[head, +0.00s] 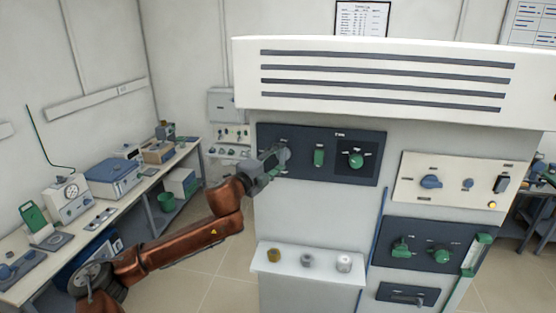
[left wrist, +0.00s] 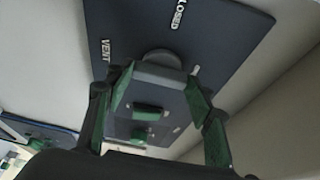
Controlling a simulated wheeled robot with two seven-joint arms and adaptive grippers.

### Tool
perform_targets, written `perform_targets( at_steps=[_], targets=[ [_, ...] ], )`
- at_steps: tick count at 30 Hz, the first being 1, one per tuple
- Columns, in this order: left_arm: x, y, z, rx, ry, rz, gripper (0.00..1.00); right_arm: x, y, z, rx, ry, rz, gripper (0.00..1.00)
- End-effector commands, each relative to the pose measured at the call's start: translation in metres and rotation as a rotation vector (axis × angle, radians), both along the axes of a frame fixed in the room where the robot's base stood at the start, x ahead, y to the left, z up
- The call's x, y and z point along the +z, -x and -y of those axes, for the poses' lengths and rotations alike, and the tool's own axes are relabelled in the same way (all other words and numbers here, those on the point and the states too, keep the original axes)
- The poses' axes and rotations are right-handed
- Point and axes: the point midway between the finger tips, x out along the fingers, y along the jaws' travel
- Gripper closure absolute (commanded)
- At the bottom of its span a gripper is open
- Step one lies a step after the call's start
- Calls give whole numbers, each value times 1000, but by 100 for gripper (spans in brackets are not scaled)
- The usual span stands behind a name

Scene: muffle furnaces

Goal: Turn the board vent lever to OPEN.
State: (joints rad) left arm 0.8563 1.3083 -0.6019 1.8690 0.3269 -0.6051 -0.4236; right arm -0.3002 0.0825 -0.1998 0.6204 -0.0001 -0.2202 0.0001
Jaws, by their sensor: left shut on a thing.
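The dark board (head: 337,169) is on the upper left of the big white furnace housing. My left gripper (head: 279,156) is at the board's left end and covers the vent lever in the head view. In the left wrist view the vent lever (left wrist: 158,76) is a grey bar on a round hub, between the green fingers of my left gripper (left wrist: 160,88). The gripper is shut on it. The board (left wrist: 215,45) there carries the words VENT and CLOSED; no OPEN label is readable. My right gripper is not in view.
A green switch (head: 319,157) and a green knob (head: 356,159) sit to the right on the same board. A small shelf (head: 305,273) with three small knobs or weights juts out below. A cream panel (head: 450,180) is at the right. A bench (head: 60,245) stands at the left.

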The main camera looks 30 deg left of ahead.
Motion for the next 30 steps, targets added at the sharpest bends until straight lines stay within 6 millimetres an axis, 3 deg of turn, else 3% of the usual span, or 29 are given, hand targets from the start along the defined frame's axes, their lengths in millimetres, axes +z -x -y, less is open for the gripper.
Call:
perform_targets(
  at_steps=[4,5,12,23,30],
  targets=[
    [-1,0,1,-1,-2,-1,75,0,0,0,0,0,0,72],
    [-1,0,1,-1,-2,-1,50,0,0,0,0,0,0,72],
    [-1,0,0,-1,-1,-1,33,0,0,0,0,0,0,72],
    [-1,5,-1,1,-2,-1,33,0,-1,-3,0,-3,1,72],
    [-3,43,-8,2,-5,-3,33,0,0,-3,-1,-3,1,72]
  ],
)
